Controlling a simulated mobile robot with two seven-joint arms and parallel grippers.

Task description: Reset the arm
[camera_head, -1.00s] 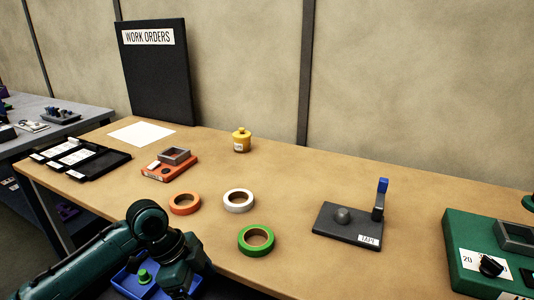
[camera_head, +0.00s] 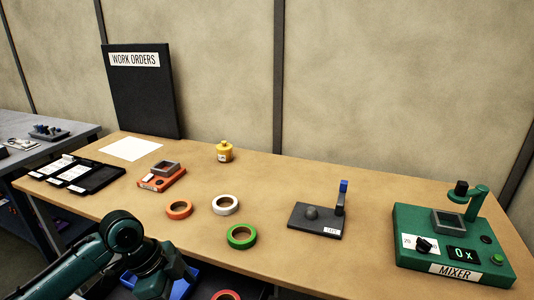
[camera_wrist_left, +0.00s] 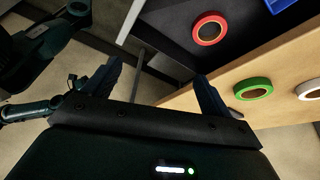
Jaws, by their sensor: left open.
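My left arm (camera_head: 125,240) comes in from the lower left of the head view, bent in front of the table edge. In the left wrist view my left gripper (camera_wrist_left: 156,88) has its two dark fingers spread wide, with nothing between them. It hangs off the front of the table, over the floor and clear of the tape rolls. My right gripper does not show in the head view.
The table holds orange (camera_head: 179,209), white (camera_head: 225,204) and green (camera_head: 241,236) tape rolls, a tape stand (camera_head: 312,222), a yellow pot (camera_head: 224,152) and a green mixer (camera_head: 414,256). A red roll (camera_wrist_left: 209,28) lies on a dark surface below the tabletop.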

